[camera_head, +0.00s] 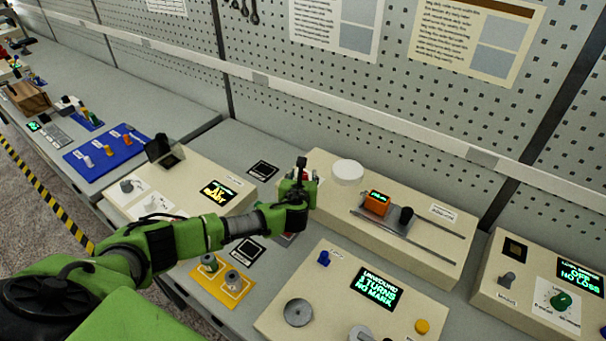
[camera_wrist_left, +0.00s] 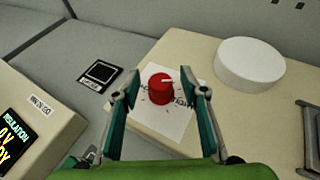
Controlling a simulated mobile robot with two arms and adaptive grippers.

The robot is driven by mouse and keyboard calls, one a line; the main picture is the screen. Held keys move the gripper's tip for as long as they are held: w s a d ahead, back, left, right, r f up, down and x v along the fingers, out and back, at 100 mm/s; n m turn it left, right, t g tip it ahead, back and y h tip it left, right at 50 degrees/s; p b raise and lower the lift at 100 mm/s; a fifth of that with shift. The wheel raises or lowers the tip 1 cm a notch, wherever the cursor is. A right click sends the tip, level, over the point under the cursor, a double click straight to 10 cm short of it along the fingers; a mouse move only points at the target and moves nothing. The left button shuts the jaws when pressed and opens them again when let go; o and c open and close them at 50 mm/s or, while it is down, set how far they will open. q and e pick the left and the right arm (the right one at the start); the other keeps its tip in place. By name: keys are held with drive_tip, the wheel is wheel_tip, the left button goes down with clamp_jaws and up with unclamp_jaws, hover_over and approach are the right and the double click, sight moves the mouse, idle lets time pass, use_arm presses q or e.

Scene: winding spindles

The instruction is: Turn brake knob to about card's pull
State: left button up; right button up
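The red brake knob (camera_wrist_left: 161,88) has a white pointer line and stands on a white printed dial plate (camera_wrist_left: 172,125) on a beige box. In the left wrist view, the knob lies between the two spread fingers of my left gripper (camera_wrist_left: 167,86), with a gap visible on both sides. In the head view, my left gripper (camera_head: 301,176) is over the left end of the long beige box (camera_head: 335,205) and hides most of the knob. My right gripper is not in view. The cards on the wall are too small to read.
A white round disc (camera_head: 348,173) sits right of the knob. An orange-topped carriage (camera_head: 377,204) stands on rails farther right. In front is a box with a green-lettered display (camera_head: 366,288). A yellow tray (camera_head: 220,281) with two spindles lies nearer me.

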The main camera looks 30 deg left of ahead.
use_arm(q)
drive_tip(key=shift+w+a+f, duration=0.15)
drive_tip(key=shift+w, duration=0.25)
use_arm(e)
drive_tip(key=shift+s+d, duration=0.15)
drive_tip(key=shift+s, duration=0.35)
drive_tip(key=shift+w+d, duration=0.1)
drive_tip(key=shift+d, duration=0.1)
use_arm(q)
drive_tip(key=shift+c, duration=1.2)
drive_tip(key=c, duration=0.9)
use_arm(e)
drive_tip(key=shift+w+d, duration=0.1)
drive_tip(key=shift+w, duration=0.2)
